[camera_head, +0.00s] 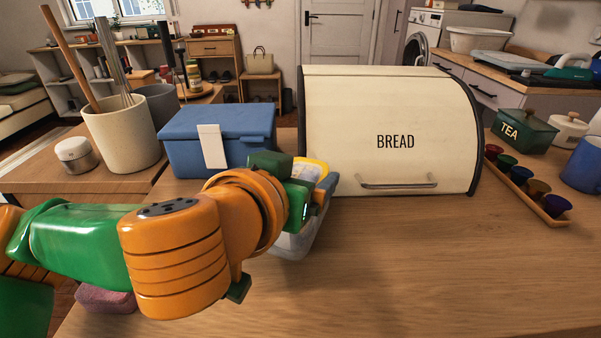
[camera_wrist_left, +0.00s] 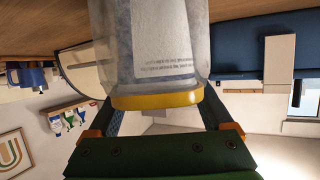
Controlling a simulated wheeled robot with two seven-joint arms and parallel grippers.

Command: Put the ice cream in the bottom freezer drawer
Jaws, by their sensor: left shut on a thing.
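A frosted, translucent tub (camera_head: 293,243) with a yellow-edged lid, apparently the ice cream, is at the counter in front of the bread box. My left gripper (camera_head: 308,196) is shut on it near the lid and hides much of it. In the left wrist view the tub (camera_wrist_left: 165,55) sits between the two fingers, its yellow rim towards the palm. I cannot tell whether its bottom touches the counter. The freezer drawer and my right gripper are not in view.
The cream bread box (camera_head: 395,105) stands just behind and right of the tub. A blue box (camera_head: 185,150) and a utensil crock (camera_head: 122,140) stand behind my left arm. A tray of small colored cups (camera_head: 528,185) lies at the right. The front right wooden counter (camera_head: 430,265) is clear.

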